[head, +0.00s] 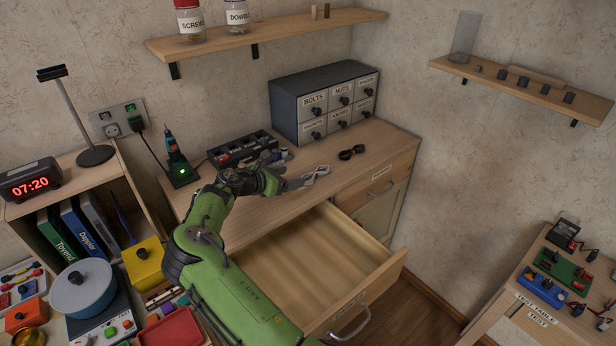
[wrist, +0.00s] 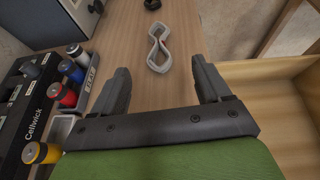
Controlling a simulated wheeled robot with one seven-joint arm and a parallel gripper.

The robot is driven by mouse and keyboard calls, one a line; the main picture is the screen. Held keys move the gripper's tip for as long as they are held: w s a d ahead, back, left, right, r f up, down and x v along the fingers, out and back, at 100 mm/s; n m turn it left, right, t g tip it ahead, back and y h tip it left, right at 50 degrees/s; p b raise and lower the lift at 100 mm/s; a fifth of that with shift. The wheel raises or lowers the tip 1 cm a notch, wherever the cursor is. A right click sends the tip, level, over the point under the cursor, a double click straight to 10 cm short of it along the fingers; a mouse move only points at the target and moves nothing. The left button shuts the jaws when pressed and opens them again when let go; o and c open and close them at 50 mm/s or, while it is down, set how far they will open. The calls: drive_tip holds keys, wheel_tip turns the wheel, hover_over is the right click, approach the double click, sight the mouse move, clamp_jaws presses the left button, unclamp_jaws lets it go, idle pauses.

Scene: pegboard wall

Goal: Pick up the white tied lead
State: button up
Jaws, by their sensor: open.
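The white tied lead (head: 317,174) lies on the wooden cabinet top, looped in a figure eight. In the wrist view the lead (wrist: 159,48) is ahead of my gripper, a little beyond the fingertips and between their lines. My gripper (wrist: 158,77) is open and empty, with its two dark fingers apart. In the head view my gripper (head: 290,184) is low over the cabinet top, to the left of the lead. A black tied lead (head: 352,152) lies farther right and back.
An open, empty drawer (head: 310,262) juts out below the cabinet top. A drawer unit (head: 325,104) labelled bolts and nuts stands behind the lead. A black tray (head: 242,150) and a holder with coloured cylinders (wrist: 75,75) lie left of my gripper.

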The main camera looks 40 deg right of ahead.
sight(312, 174)
drive_tip(key=b+x, duration=0.1)
drive_tip(key=x, duration=0.4)
drive_tip(key=b+x, duration=0.1)
drive_tip(key=x, duration=0.5)
drive_tip(key=shift+w+a+f, duration=0.1)
drive_tip(key=shift+w+f, duration=0.05)
drive_tip(key=shift+f, duration=0.1)
drive_tip(key=shift+a+r, duration=0.1)
drive_tip(key=shift+c, duration=0.2)
drive_tip(key=c, duration=1)
